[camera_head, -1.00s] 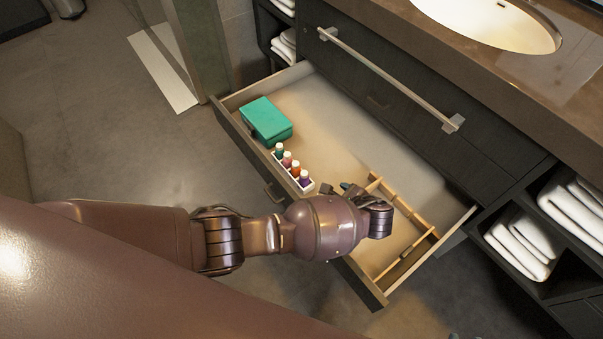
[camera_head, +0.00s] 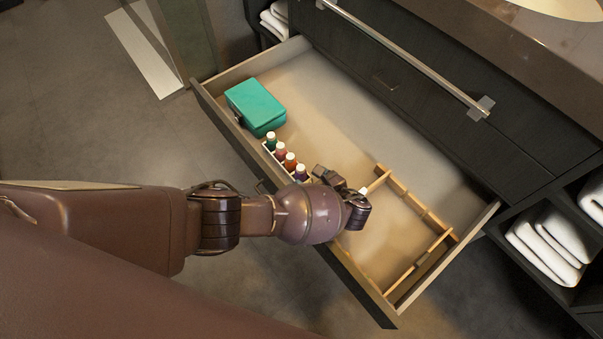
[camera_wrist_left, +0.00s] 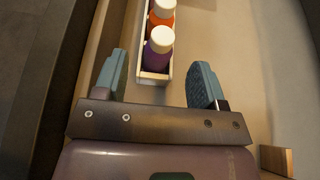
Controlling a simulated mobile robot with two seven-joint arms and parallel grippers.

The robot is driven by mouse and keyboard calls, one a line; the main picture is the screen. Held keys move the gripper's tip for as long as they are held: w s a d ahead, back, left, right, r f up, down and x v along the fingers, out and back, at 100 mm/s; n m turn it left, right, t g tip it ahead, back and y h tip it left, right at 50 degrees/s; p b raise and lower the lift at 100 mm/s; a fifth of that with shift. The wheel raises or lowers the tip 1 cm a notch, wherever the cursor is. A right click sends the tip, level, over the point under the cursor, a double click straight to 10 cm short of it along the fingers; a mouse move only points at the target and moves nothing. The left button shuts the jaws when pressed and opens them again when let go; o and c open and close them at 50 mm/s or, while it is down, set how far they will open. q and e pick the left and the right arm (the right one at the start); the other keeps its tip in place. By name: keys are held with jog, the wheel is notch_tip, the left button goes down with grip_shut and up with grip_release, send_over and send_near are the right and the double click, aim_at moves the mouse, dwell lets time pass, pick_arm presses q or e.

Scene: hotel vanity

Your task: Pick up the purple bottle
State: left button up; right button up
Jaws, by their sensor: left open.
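The purple bottle (camera_head: 301,172) has a white cap and stands at the near end of a row of several small bottles in a white holder. In the left wrist view the purple bottle (camera_wrist_left: 158,52) shows beyond my left gripper (camera_wrist_left: 158,80). Its two blue-grey fingers are apart, with the purple bottle and the end of the holder (camera_wrist_left: 155,79) in line with the gap. My left gripper (camera_head: 335,179) is partly hidden by its wrist in the head view. The bottle is not gripped. My right gripper is not in view.
The bottles stand in an open drawer (camera_head: 330,110) with a teal box (camera_head: 256,106) behind them and a wooden divider (camera_head: 420,210) to the right. An orange bottle (camera_wrist_left: 160,16) is next to the purple one. The drawer's middle is clear.

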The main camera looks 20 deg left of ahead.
aim_at(303, 174)
pick_arm(q)
jog(key=shift+w+a+f, duration=0.15)
jog(key=shift+a+f, duration=0.1)
jog(key=shift+a, duration=0.05)
jog(key=b+x, duration=0.1)
jog(key=x, duration=0.2)
jog(key=shift+a+f, duration=0.15)
jog(key=shift+f, duration=0.05)
jog(key=shift+w+a+f+b, duration=0.1)
jog(key=shift+w+a+b, duration=0.1)
jog(key=shift+w+b, duration=0.1)
jog(key=shift+w+a, duration=0.1)
jog(key=shift+a, duration=0.1)
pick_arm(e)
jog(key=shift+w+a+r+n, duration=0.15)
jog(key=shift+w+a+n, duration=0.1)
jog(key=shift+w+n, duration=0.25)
pick_arm(q)
jog(key=shift+c, duration=0.4)
jog(key=c, duration=0.9)
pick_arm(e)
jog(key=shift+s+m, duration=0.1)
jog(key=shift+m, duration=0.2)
pick_arm(q)
jog(key=shift+r, duration=0.25)
